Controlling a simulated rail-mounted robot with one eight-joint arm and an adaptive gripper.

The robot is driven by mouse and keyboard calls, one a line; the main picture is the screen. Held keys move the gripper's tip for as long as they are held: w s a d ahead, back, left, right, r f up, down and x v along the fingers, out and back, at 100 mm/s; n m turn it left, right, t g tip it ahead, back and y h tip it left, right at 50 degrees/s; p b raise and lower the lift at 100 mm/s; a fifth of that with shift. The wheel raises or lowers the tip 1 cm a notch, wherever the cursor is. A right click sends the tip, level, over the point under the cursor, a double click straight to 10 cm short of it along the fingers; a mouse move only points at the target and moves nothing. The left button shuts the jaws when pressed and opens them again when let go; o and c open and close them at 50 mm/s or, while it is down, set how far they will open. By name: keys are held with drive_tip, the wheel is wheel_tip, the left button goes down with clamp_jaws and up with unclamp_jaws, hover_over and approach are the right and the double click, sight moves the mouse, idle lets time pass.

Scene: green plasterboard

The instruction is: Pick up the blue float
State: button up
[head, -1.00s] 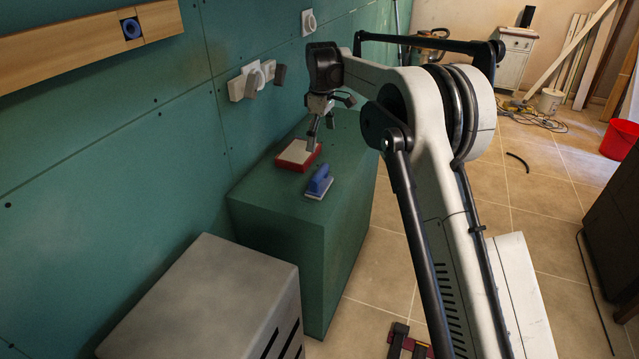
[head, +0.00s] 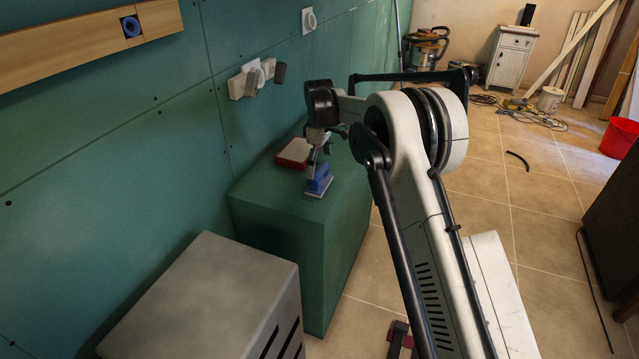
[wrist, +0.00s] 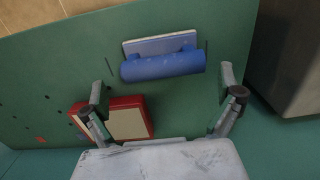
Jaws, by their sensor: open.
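The blue float (head: 319,184) lies on the green plasterboard box (head: 276,213), near its front edge in the head view. It has a blue handle over a pale flat plate. In the wrist view the float (wrist: 163,65) lies beyond the fingertips, roughly centred between them, with its handle across the view. My gripper (head: 318,165) is above the float in the head view, and its fingers partly cover it. In the wrist view my gripper (wrist: 162,82) is open, with its fingers wide apart and nothing between them. I cannot tell the exact height gap.
The green wall (head: 120,130) with switch plates (head: 252,80) rises behind. A grey cabinet (head: 205,290) stands in front.

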sight(319, 169)
wheel_tip(319, 169, down, 4)
drive_tip(key=shift+s+f, duration=0.1)
drive_tip(key=shift+s, duration=0.05)
drive_tip(key=c, duration=1)
drive_tip(key=shift+o, duration=0.2)
drive_tip(key=shift+r, duration=0.5)
drive_tip(key=r, duration=0.2)
drive_tip(key=a+r, duration=0.1)
drive_tip(key=r, duration=0.1)
drive_tip(key=shift+s, duration=0.3)
drive_tip(key=s+a+r, duration=0.5)
drive_tip(key=a+r, duration=0.1)
drive_tip(key=a, duration=0.2)
drive_tip(key=shift+s+a, duration=0.35)
